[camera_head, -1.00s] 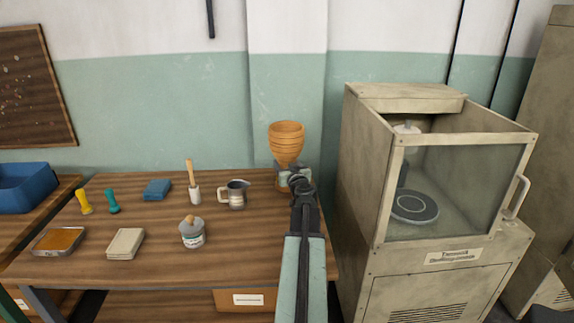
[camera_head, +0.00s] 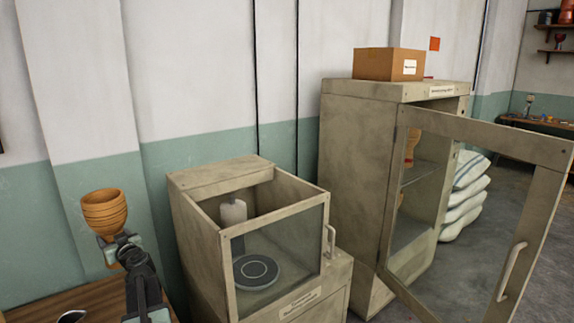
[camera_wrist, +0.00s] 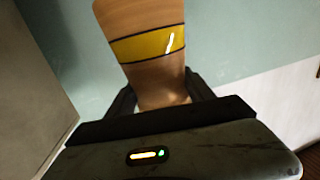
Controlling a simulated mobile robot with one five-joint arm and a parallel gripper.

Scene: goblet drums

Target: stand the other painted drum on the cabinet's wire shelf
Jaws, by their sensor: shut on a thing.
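My gripper (camera_head: 122,250) is shut on a goblet drum (camera_head: 104,212), held upright with its wide bowl up, at the left of the head view. In the wrist view the drum (camera_wrist: 150,70) shows a yellow band with dark edges and a white mark. The tall cabinet (camera_head: 352,170) stands at the right with its glazed door (camera_head: 470,205) swung open. Its wire shelf (camera_head: 416,176) shows partly behind the door frame. An orange-brown drum (camera_head: 412,147) stands inside on that shelf, partly hidden by the door frame. My gripper is well left of the cabinet.
A beige booth (camera_head: 200,225) with a glass front and a round turntable (camera_head: 256,270) stands between my gripper and the cabinet. A cardboard box (camera_head: 385,65) sits on the cabinet. White sacks (camera_head: 467,195) are stacked beyond it. The open door juts into the room; floor shows at right.

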